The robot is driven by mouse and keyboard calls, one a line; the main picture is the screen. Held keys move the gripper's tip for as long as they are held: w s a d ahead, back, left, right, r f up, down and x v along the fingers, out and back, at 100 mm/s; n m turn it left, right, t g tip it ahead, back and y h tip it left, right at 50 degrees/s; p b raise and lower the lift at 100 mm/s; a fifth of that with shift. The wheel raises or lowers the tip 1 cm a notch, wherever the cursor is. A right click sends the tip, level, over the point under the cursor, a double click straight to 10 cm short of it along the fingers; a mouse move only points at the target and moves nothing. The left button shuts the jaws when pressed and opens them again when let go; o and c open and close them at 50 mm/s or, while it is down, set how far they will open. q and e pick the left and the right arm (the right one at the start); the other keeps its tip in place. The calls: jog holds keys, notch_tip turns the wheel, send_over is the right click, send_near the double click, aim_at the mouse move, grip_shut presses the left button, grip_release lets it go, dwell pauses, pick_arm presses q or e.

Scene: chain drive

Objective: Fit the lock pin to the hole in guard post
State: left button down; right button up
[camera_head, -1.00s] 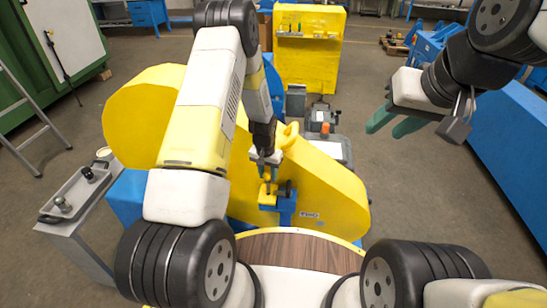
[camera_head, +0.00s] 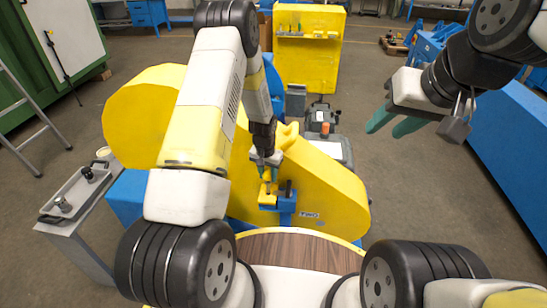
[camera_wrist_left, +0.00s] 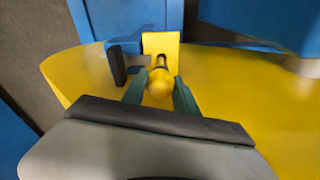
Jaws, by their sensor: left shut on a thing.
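The lock pin (camera_wrist_left: 160,83) shows in the left wrist view as a yellow round knob between the teal fingers of my left gripper (camera_wrist_left: 160,95), which is shut on it. A dark shaft runs from the knob toward the yellow block of the guard post (camera_wrist_left: 162,44). Whether its tip is inside the hole cannot be told. In the head view my left gripper (camera_head: 267,173) is pointing down, just above the guard post's yellow block (camera_head: 267,197). My right gripper (camera_head: 396,121) is open and empty, raised well to the right.
The large yellow guard (camera_head: 330,190) stands behind and around the post. A blue bracket (camera_head: 287,205) with a black upright peg (camera_head: 289,186) is beside the yellow block. A grey tray (camera_head: 75,195) with small parts is at the left.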

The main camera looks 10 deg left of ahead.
aim_at(268, 182)
pick_arm(q)
jog(key=shift+f, duration=2.95)
jog(key=c, duration=0.9)
grip_release()
jog(key=r, duration=0.5)
jog(key=s+r, duration=0.1)
jog(key=r, duration=0.1)
jog(key=shift+a+r, duration=0.1)
jog(key=shift+r, duration=0.25)
jog(key=shift+w, duration=0.1)
